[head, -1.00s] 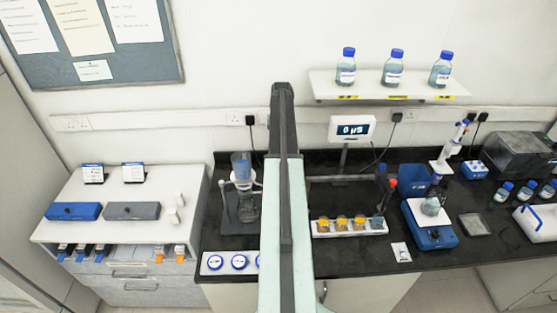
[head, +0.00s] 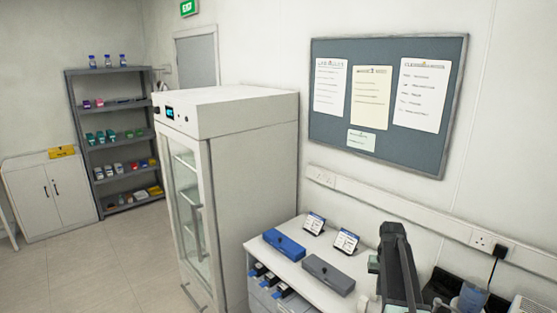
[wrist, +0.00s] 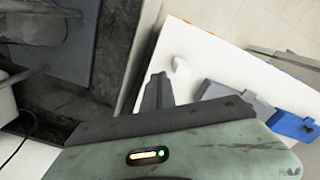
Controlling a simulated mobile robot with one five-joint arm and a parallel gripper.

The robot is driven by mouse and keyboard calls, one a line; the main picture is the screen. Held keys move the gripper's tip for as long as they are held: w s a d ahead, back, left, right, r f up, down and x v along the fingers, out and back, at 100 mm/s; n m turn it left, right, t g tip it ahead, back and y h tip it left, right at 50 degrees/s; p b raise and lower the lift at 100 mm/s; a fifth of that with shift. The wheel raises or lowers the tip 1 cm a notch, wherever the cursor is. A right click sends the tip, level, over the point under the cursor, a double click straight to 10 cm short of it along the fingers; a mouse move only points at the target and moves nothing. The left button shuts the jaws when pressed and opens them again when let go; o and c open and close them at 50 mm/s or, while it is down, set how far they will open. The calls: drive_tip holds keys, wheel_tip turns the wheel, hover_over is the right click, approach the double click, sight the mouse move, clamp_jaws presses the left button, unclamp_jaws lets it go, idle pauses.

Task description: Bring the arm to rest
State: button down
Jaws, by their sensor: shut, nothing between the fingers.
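My gripper (wrist: 158,80) shows in the wrist view as dark grey fingers in front of my green-grey wrist housing. It is shut and empty. It hangs above or beside the white cabinet top, and the height gap cannot be told. In the head view my arm (head: 396,268) stands at the lower right, in front of the wall and the right end of the white cabinet. The gripper's fingers cannot be made out there.
A white cabinet (head: 262,247) carries a blue case (head: 284,243), a grey case (head: 328,274) and two small signs. A tall glass-door fridge (head: 245,140) stands left of it. Shelving (head: 112,130) stands at the back left. Open floor (head: 90,275) lies at the left.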

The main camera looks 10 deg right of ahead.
drive_tip(key=s+a+f+n+b, duration=0.1)
drive_tip(key=s+a+f+b, duration=0.15)
drive_tip(key=a, duration=0.65)
drive_tip(key=s+a+f+n+b, duration=0.2)
drive_tip(key=a+f, duration=0.1)
drive_tip(key=a, duration=0.7)
drive_tip(key=s+a+f+n+b, duration=0.1)
drive_tip(key=s+a, duration=0.7)
drive_tip(key=s, duration=0.2)
drive_tip(key=shift+a, duration=0.2)
